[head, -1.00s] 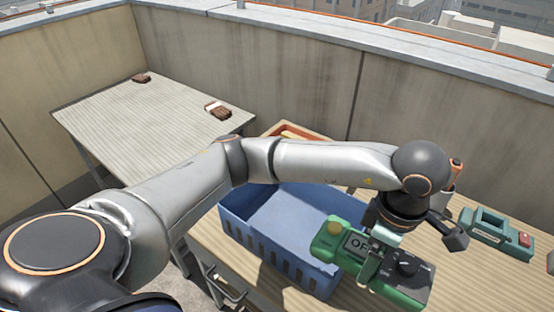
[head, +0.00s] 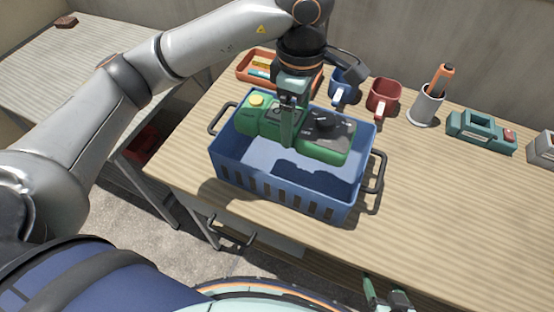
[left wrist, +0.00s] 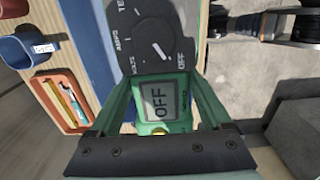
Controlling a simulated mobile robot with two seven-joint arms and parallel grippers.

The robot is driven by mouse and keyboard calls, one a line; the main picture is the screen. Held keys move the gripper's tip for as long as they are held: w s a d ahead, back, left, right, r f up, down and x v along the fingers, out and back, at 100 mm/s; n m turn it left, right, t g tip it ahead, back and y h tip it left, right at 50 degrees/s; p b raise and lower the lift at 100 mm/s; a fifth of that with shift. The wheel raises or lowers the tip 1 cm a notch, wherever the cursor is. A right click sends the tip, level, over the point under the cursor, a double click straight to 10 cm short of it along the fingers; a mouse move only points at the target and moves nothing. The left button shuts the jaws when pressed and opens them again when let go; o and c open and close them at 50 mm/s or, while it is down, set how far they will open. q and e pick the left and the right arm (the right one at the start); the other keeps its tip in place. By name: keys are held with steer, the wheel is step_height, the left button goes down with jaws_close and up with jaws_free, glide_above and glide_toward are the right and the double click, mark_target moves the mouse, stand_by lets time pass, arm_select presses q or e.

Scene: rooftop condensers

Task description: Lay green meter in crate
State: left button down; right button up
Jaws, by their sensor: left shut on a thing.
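The blue crate (head: 290,196) stands on the wooden table below. The meter is level over the crate's opening, and a shadow lies on the crate floor beneath it. Its exact height is hard to judge. My right gripper (head: 386,297) shows partly at the bottom edge; its jaw state is unclear.
Behind the crate are an orange tray (head: 250,76), a blue mug (head: 342,88) and a red mug (head: 383,96). A cup with an orange-handled tool (head: 428,104) and a teal device (head: 481,132) stand further right. The table's front right is clear.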

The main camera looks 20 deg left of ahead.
arm_select(q)
steer(key=shift+w+a, duration=0.1)
steer(key=shift+a, duration=0.45)
glide_toward(286, 171)
steer(key=f, duration=0.1)
steer(key=s+f, duration=0.1)
steer(key=f, duration=0.1)
steer(key=s+f, duration=0.1)
steer(key=f, duration=0.1)
steer(key=shift+d+f+b, duration=0.25)
steer(key=shift+d+b, duration=0.05)
steer(key=shift+d, duration=0.1)
steer(key=shift+f, duration=0.1)
steer(key=shift+f+b, duration=0.15)
steer(key=shift+b, duration=0.15)
jaws_free()
steer(key=shift+s, duration=0.1)
step_height(286, 171, up, 12)
steer(key=shift+r, duration=0.25)
